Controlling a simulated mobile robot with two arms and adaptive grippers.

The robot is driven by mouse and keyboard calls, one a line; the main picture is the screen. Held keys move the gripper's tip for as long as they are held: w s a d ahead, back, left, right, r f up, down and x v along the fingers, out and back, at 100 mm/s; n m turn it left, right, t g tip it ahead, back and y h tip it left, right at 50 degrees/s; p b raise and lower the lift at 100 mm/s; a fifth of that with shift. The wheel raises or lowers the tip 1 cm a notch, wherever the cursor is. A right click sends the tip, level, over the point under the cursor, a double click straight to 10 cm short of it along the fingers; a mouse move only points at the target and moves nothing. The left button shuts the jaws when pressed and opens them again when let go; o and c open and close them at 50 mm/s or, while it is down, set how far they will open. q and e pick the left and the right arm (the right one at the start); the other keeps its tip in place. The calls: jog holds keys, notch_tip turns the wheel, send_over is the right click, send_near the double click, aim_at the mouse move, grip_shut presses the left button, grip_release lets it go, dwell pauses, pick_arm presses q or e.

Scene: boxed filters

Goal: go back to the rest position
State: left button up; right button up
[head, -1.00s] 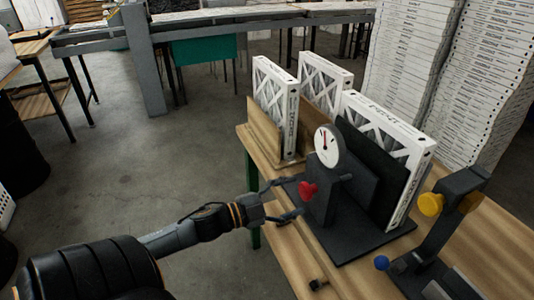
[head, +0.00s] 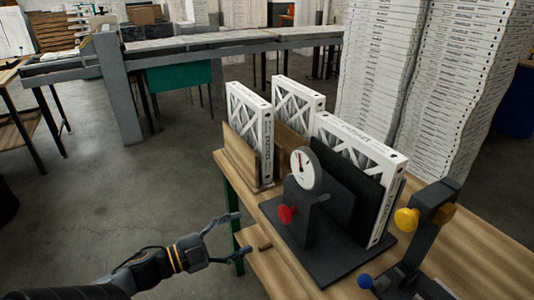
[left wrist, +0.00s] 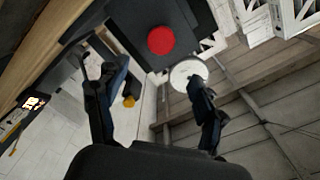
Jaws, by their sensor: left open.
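My left gripper (head: 232,236) is open and empty in the head view, left of the table's near edge. It is apart from the black fixture (head: 330,208) with the white dial (head: 303,168) and red knob (head: 287,213). The left wrist view shows its two spread fingers (left wrist: 150,88), with the red knob (left wrist: 161,40) and dial (left wrist: 188,73) beyond them. White boxed filters stand upright: one in the fixture (head: 359,149), one in a wooden holder (head: 262,140) and one behind (head: 300,102). My right gripper is not in view.
The wooden table (head: 470,240) also carries a dark stand with a yellow knob (head: 406,218) and a blue ball (head: 365,281). Tall stacks of white boxes (head: 385,70) rise behind. A grey conveyor (head: 215,45) crosses the back. The floor at left (head: 120,190) is clear.

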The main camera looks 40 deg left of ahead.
pick_arm(q)
jog(key=s+a+f+n+g+y, duration=0.15)
jog(key=a+f+n+y, duration=0.25)
jog(key=f, duration=0.7)
jog(key=s+a+f+n+g+y, duration=0.1)
jog(key=s+a+f+n+y, duration=0.25)
jog(key=f, duration=0.85)
jog(key=s+f+n+g+y, duration=0.1)
jog(key=s+f+n+g, duration=0.25)
jog(key=f, duration=0.85)
jog(key=s+d+f+n+g+h, duration=0.1)
jog(key=s+d+f+g, duration=0.8)
jog(key=s+d+f, duration=1.2)
jog(key=shift+s+f+g, duration=0.3)
jog(key=shift+s+f, duration=0.05)
jog(key=shift+s, duration=0.65)
